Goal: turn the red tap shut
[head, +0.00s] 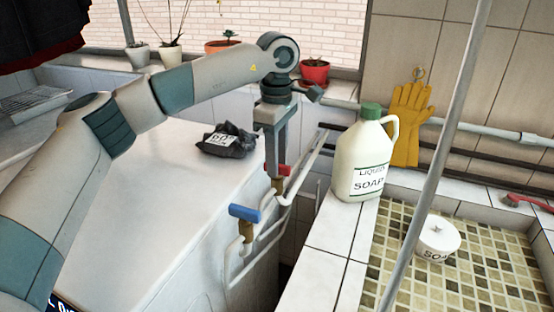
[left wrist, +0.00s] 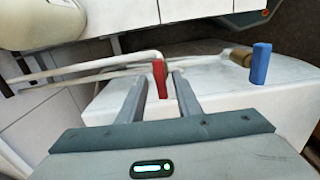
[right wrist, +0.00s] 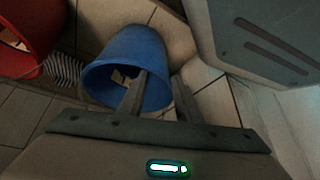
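The red tap (head: 284,170) has a short red handle on a brass fitting with white pipes, beside the white machine top. In the left wrist view its red handle (left wrist: 159,78) shows between the two finger ends, with a gap on each side. My left gripper (head: 272,150) points down at the red tap and partly hides it in the head view. Its fingers (left wrist: 156,86) are apart; I cannot tell whether either touches the handle. My right gripper (right wrist: 158,88) is open and empty, over the floor, and shows only in the right wrist view.
A blue tap (head: 244,213) is close in front of the red one. A soap jug (head: 362,160) stands on the tiled ledge to the right. A black bag (head: 229,141) lies on the machine (head: 150,205). A blue bucket (right wrist: 125,55) and a red bucket (right wrist: 30,35) are below my right gripper.

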